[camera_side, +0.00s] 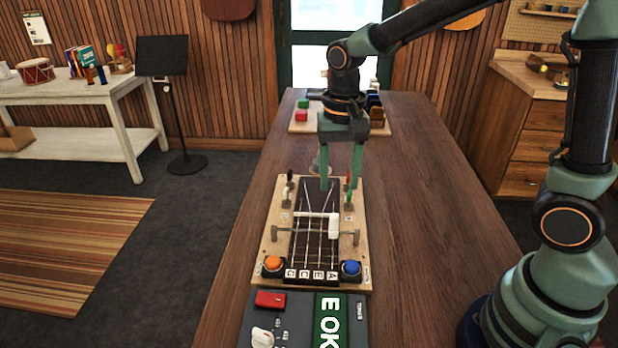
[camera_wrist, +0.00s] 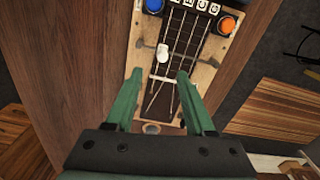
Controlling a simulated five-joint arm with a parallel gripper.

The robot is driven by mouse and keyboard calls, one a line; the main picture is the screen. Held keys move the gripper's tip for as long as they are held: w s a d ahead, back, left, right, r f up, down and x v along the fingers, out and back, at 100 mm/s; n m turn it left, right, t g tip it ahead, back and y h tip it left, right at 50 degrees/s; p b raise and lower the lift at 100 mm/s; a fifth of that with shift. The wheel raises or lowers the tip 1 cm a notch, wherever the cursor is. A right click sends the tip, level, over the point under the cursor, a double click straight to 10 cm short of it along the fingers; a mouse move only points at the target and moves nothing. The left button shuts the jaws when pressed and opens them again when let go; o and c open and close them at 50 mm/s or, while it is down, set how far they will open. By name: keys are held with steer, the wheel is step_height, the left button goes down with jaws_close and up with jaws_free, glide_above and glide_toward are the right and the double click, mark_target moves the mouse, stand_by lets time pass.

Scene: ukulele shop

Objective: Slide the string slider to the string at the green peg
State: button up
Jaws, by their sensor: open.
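The string board (camera_side: 265,245) lies on the table with several strings running along its dark neck. The white string slider knob (camera_side: 333,226) stands on the cross rail at the right side of the neck, near the rightmost string. It also shows in the wrist view (camera_wrist: 162,53), at the left of the neck. Small coloured pegs flank the far end; a green one (camera_side: 348,197) appears on the right, below a red one (camera_side: 349,179). Which string meets the green peg is unclear. My gripper (camera_side: 339,186) is open and empty above the board's far end, beyond the knob.
An orange button (camera_side: 271,264) and a blue button (camera_side: 350,267) sit at the board's near corners. A panel with a green "E OK" display (camera_side: 328,320) lies in front. A tray of coloured blocks (camera_side: 301,127) stands behind. The table's right side is clear.

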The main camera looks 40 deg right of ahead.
step_height(320, 180, up, 3)
steer(key=shift+r, duration=0.15)
stand_by(0.3)
steer(key=s+d+r+n+t, duration=0.5)
steer(key=s+n, duration=0.2)
steer(key=s, duration=0.1)
steer(key=shift+d+r+t, duration=0.15)
steer(key=shift+d+t, duration=0.05)
steer(key=shift+t, duration=0.1)
